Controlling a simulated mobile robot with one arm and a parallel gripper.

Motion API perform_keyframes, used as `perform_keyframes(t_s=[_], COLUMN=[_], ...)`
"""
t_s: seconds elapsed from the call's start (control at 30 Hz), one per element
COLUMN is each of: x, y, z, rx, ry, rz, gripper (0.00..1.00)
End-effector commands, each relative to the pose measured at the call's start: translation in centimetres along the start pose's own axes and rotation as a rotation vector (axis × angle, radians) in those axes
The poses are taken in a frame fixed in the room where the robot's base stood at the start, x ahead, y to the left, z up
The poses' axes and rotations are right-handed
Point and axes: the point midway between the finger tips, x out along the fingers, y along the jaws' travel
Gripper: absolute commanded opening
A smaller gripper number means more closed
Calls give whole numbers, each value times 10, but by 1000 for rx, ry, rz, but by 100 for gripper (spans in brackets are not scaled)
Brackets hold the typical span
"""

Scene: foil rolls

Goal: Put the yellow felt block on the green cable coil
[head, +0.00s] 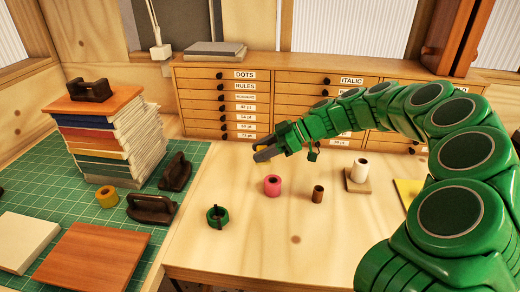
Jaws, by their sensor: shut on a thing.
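The green cable coil (217,216) lies on the pale wooden table near its left side, with dark ties around it. My gripper (264,153) is at the end of the green arm, above the table, up and to the right of the coil. It is shut on a small yellow thing (257,148), which looks like the yellow felt block. The jaws hide most of it. It is held in the air, apart from the coil.
A pink roll (272,186) stands below my gripper, right of the coil. A brown roll (318,194) and a white roll (360,168) on a wooden block stand further right. A yellow sheet (405,190) is partly behind my arm. Drawers (200,105) line the back.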

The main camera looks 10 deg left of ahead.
Motion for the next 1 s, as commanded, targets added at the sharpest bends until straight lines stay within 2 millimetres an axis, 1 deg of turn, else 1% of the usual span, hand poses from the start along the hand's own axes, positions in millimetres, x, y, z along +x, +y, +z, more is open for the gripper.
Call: perform_keyframes(t_s=[0.17, 0.27, 0.33, 0.67, 0.7, 1.0], x=[0, 2, 3, 17, 19, 35], y=[-12, -27, -40, -117, -128, -198], z=[-5, -10, -15, -42, -45, -66], rx=[-1, 1, 3, -13, -16, -52], ry=[5, 10, 13, 22, 23, 12], rz=[-6, -17, -27, -81, -91, -136], gripper=[10, 10, 10, 10, 10, 10])
